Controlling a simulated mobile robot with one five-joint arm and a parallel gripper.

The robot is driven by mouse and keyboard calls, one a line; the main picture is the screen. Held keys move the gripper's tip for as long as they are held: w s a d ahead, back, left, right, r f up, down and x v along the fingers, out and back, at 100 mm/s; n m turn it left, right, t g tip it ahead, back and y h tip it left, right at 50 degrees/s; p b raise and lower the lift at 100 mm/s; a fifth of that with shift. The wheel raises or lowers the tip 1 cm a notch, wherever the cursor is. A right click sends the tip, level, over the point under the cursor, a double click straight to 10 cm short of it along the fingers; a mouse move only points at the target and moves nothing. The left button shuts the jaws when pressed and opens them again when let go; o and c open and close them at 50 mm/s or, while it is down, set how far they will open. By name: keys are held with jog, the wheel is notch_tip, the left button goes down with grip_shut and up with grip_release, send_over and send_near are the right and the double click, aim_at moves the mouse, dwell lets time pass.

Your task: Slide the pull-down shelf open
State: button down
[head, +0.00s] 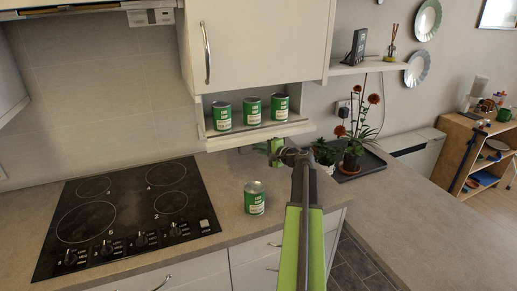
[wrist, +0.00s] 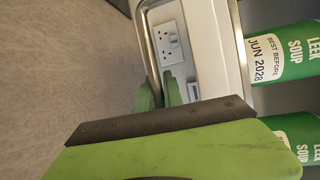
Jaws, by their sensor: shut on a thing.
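The pull-down shelf (head: 290,127) shows below the white wall cabinet in the head view, with three green cans (head: 252,111) upright on it. My gripper (head: 275,147) is at the shelf's front right, just below its front edge. In the wrist view a curved chrome bar (wrist: 148,45) runs down between the green fingertips (wrist: 160,93), and my gripper is shut on this bar. The exact contact is partly hidden by the fingers. Leek soup cans (wrist: 285,52) show at the right of the wrist view.
A single green can (head: 254,198) stands on the counter (head: 225,185) below the shelf. A black hob (head: 130,215) lies to the left. Potted flowers (head: 353,155) on a dark tray (head: 372,165) stand to the right. The cabinet door (head: 255,45) above is shut.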

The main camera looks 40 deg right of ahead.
notch_tip(320, 180, down, 4)
jog(key=shift+f+b, duration=0.1)
jog(key=shift+b, duration=1.15)
jog(key=c, duration=1.5)
grip_release()
jog(key=s+r+p, duration=0.1)
jog(key=s, duration=0.4)
jog(key=s+r+p, duration=0.1)
jog(key=s, duration=0.5)
jog(key=s+r+p, duration=0.1)
jog(key=s, duration=0.5)
jog(key=shift+s+r, duration=0.1)
jog(key=shift+r, duration=0.05)
